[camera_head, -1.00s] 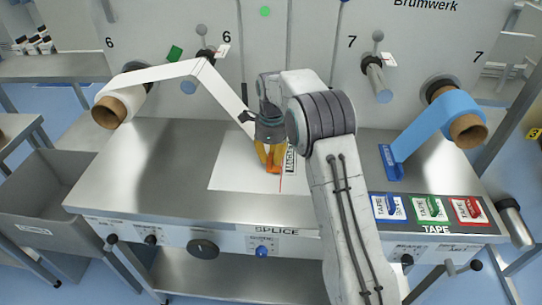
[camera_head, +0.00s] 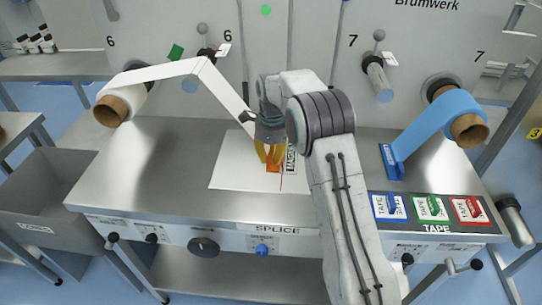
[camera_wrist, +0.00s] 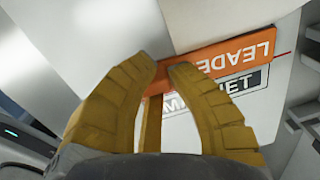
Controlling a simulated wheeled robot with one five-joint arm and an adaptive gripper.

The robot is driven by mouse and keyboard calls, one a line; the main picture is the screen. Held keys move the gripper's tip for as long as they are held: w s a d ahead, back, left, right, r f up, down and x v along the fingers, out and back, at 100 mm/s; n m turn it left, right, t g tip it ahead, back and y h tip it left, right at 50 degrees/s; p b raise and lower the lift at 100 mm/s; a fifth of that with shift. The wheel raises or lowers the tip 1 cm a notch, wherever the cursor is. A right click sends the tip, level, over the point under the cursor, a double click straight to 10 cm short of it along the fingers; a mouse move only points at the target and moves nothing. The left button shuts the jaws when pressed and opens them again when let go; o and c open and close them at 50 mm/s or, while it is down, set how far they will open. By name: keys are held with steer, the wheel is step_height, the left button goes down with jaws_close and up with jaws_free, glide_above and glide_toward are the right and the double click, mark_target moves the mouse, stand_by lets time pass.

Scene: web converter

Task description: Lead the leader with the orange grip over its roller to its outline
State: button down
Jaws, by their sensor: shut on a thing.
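The white leader web (camera_head: 165,73) runs from the left roll (camera_head: 112,110), over the left roller (camera_head: 188,87), and down toward my gripper (camera_head: 270,155). My gripper is shut on the orange grip (camera_head: 273,167), low over the white splice sheet (camera_head: 232,172). In the wrist view the orange grip (camera_wrist: 235,52), lettered LEADER, is between the fingertips (camera_wrist: 162,72). A black-framed printed box (camera_wrist: 250,85) with partly covered lettering shows beside the grip. A thin red line runs near the grip's end. Whether the grip touches the sheet, and any outline beneath it, I cannot tell.
A blue web (camera_head: 430,120) hangs from the right roll (camera_head: 468,130) to a blue grip (camera_head: 391,163) on the table. Blue, green and red tape holders (camera_head: 430,208) are at the front right. The steel tabletop (camera_head: 130,170) left of the sheet is clear.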

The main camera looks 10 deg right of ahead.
stand_by(0.4)
steer(key=c, duration=1.2)
jaws_free()
step_height(320, 180, up, 12)
steer(key=f, duration=0.1)
steer(key=s+d+r+n, duration=0.1)
steer(key=s+r+n, duration=0.5)
steer(key=s, duration=0.3)
steer(key=s+f+n+t, duration=0.1)
steer(key=s+n, duration=0.4)
steer(key=s, duration=0.3)
steer(key=s+d+f+n+t, duration=0.1)
steer(key=s+f+n, duration=0.1)
steer(key=s+n, duration=0.4)
steer(key=s+f+n+t, duration=0.1)
steer(key=s+n, duration=0.4)
steer(key=s, duration=0.7)
steer(key=shift+s+d+f+n, duration=0.15)
steer(key=shift+f+n, duration=0.25)
